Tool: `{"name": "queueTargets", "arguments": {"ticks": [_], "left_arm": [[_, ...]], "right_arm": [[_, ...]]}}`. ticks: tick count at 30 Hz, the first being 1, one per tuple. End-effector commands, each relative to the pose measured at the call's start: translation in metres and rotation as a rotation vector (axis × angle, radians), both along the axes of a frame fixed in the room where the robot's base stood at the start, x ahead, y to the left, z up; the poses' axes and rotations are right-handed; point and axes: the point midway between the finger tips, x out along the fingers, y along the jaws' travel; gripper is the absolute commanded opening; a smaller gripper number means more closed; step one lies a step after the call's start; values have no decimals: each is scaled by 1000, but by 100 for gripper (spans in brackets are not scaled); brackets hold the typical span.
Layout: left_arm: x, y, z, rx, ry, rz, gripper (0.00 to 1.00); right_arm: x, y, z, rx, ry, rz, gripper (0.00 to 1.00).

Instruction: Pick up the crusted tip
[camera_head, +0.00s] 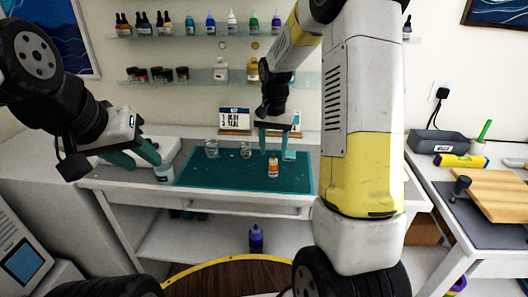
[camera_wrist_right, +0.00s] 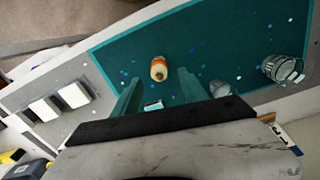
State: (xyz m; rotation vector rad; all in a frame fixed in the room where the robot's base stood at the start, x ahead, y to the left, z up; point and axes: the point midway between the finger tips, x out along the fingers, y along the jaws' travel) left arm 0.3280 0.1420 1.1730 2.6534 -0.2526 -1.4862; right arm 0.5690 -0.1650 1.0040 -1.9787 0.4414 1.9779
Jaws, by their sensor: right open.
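A small bottle with an orange label and a pale top (camera_head: 273,170) stands on the green mat (camera_head: 225,172). It also shows in the right wrist view (camera_wrist_right: 158,68), just beyond my fingertips. I cannot make out a crusted tip clearly; the bottle's pale top is too small to judge. My right gripper (camera_head: 273,151) is open and empty above and behind the bottle; its two teal fingers show in the wrist view (camera_wrist_right: 159,80). My left gripper (camera_head: 140,160) looks open, at the mat's left, close to a white labelled tub (camera_head: 164,173).
Two clear cups (camera_head: 211,148) (camera_head: 246,149) stand at the mat's back, with small flecks around. A small white-topped item (camera_wrist_right: 153,106) lies near my right fingers. A sign (camera_head: 235,119) stands behind. Shelves hold several bottles (camera_head: 231,22). The mat's front left is clear.

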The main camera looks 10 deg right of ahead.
Motion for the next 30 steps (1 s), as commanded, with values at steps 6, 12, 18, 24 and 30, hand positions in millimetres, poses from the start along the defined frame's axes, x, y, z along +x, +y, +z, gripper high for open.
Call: {"name": "queueTargets", "arguments": {"ticks": [6, 12, 18, 24, 30], "left_arm": [[0, 0, 0, 0, 0, 0, 36], [0, 0, 0, 0, 0, 0, 36], [0, 0, 0, 0, 0, 0, 36], [0, 0, 0, 0, 0, 0, 36], [0, 0, 0, 0, 0, 0, 36]], "right_arm": [[-1, 0, -26, 0, 1, -1, 51], [-1, 0, -28, -1, 0, 0, 51], [-1, 0, -28, 0, 0, 0, 22], [-1, 0, -28, 0, 0, 0, 0], [-1, 0, -28, 0, 0, 0, 0]]}}
